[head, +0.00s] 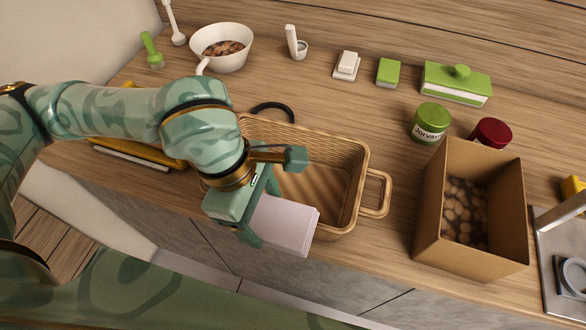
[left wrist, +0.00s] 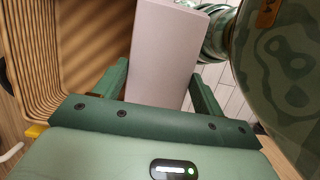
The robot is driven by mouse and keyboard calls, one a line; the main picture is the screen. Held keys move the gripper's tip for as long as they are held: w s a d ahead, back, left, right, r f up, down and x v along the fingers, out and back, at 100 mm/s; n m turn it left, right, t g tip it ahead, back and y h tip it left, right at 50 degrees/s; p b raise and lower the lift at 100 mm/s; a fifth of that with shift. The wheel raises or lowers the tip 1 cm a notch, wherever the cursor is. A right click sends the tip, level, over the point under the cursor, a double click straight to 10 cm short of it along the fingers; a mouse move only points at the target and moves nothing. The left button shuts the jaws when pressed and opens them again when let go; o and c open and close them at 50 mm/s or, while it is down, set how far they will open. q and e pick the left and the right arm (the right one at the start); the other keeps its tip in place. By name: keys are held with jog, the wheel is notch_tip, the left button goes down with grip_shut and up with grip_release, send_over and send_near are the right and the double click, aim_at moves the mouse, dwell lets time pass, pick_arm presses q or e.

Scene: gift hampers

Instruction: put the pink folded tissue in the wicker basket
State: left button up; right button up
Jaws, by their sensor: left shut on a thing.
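The pink folded tissue (head: 284,226), a pale pinkish-grey flat block, is held by my left gripper (head: 272,198). In the left wrist view the tissue (left wrist: 166,55) sits between the two green fingers (left wrist: 160,88). The wicker basket (head: 368,165) stands on the counter, with a handle at its right. Its visible inside looks empty; my arm hides its left part. In the head view the tissue overlaps the basket's near side. My right gripper is not in view.
A cardboard box (head: 425,215) with round brown pieces stands right of the basket. Green (head: 431,122) and red (head: 492,132) jars are behind it. A white bowl (head: 222,45), a green butter dish (head: 456,83) and small items line the back. The counter's front edge is close.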

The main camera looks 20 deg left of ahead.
pick_arm(q)
jog(key=shift+w+f+b, duration=0.7)
jog(key=shift+w+b, duration=0.05)
jog(key=shift+w, duration=0.1)
jog(key=w+f, duration=0.3)
jog(key=w, duration=0.4)
jog(key=b, duration=0.1)
send_over(290, 189)
jog(key=a, duration=0.1)
jog(key=f, duration=0.4)
jog(key=shift+s+f, duration=0.25)
jog(key=shift+s, duration=0.1)
jog(key=shift+w+f+b, duration=0.3)
jog(key=shift+f, duration=0.1)
notch_tip(290, 189, down, 3)
jog(key=shift+w+f+b, duration=0.1)
jog(key=shift+f+b, duration=0.05)
jog(key=shift+b, duration=0.15)
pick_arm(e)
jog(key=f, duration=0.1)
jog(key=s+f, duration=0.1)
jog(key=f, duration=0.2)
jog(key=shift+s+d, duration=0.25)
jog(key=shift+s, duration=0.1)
pick_arm(q)
jog(key=o, duration=1)
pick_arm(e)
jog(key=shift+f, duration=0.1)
